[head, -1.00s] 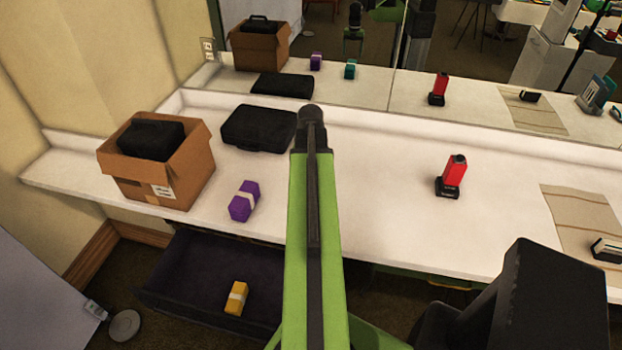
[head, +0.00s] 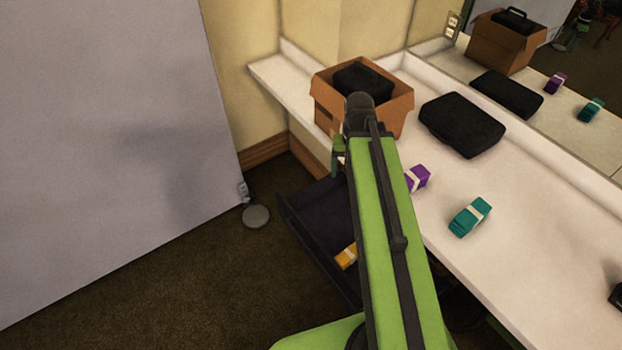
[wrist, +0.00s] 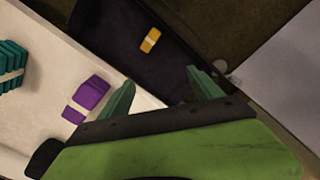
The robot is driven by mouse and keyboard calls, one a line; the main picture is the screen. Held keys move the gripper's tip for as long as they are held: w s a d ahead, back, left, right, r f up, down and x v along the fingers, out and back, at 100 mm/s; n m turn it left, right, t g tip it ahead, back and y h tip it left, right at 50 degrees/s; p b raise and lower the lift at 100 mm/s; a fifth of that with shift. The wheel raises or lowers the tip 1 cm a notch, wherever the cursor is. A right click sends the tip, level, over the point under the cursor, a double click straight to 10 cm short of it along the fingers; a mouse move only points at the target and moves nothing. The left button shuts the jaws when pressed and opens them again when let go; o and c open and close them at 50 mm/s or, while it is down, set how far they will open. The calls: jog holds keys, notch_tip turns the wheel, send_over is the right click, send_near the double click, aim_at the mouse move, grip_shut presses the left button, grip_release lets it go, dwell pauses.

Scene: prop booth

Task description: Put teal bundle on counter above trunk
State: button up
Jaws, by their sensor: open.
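The teal bundle (head: 470,217) with a pale band lies on the white counter (head: 525,240), right of my arm. It also shows at the left edge of the wrist view (wrist: 12,68). A dark open drawer-like box (head: 308,226), perhaps the trunk, sits low below the counter's front edge. A yellow bundle (head: 346,256) lies in it, partly hidden by my arm. My gripper (wrist: 160,75) is open and empty, over the dark box in the wrist view. In the head view my arm mostly hides it.
A purple bundle (head: 418,179) lies on the counter beside my arm. A cardboard box (head: 395,115) holding a black case and a flat black case (head: 462,124) stand farther back. A mirror backs the counter. A grey panel (head: 100,140) stands at left, with bare carpet before it.

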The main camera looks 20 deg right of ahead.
jog(key=a+n, duration=0.3)
jog(key=a, duration=1.1)
jog(key=shift+w+a+n, duration=0.15)
jog(key=shift+a+n, duration=0.15)
jog(key=shift+n, duration=0.1)
